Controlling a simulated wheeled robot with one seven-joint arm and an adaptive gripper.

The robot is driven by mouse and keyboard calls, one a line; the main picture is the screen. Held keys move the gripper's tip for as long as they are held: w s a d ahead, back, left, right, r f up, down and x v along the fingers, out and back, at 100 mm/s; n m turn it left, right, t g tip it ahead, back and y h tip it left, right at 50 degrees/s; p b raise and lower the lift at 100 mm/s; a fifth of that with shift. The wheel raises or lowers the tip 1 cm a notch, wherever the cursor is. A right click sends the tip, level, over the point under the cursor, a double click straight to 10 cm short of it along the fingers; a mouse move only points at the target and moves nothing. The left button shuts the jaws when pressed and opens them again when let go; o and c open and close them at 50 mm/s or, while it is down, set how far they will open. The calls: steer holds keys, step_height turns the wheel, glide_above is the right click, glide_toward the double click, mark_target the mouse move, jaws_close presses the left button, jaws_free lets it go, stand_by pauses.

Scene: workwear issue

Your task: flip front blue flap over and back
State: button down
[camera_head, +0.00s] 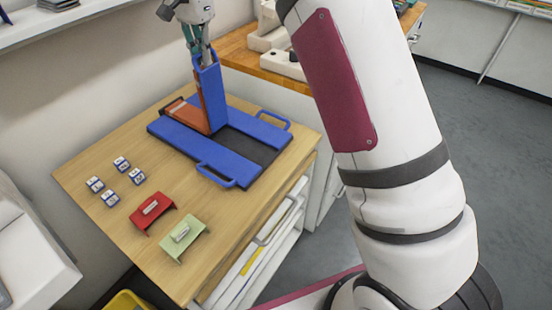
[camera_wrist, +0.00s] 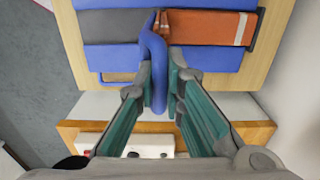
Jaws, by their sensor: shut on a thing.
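A blue folding board (camera_head: 172,137) with a dark grey middle strip (camera_head: 245,147) lies on the wooden table. One blue flap (camera_head: 214,88) stands upright from it, roughly at its middle. My gripper (camera_head: 206,60) is shut on the loop handle at the flap's top. In the wrist view my gripper (camera_wrist: 160,68) has its fingers on both sides of the blue handle (camera_wrist: 154,50). An orange cloth (camera_head: 188,111) lies on the board's far left part, and orange also shows up the flap's left face. The fingertips' contact is partly hidden in the head view.
Several small white-and-blue blocks (camera_head: 122,164), a red stand (camera_head: 152,208) and a green stand (camera_head: 183,237) sit on the table (camera_head: 85,180). Two blue loop handles (camera_head: 216,177) stick out from the board's sides. A wooden-topped counter (camera_head: 242,58) with pale items stands behind.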

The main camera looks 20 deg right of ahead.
steer(key=w+a+f+b, duration=0.1)
steer(key=w+a+b, duration=0.2)
steer(key=w+a, duration=0.2)
steer(key=shift+w+f, duration=0.2)
steer(key=shift+w, duration=0.7)
stand_by(0.4)
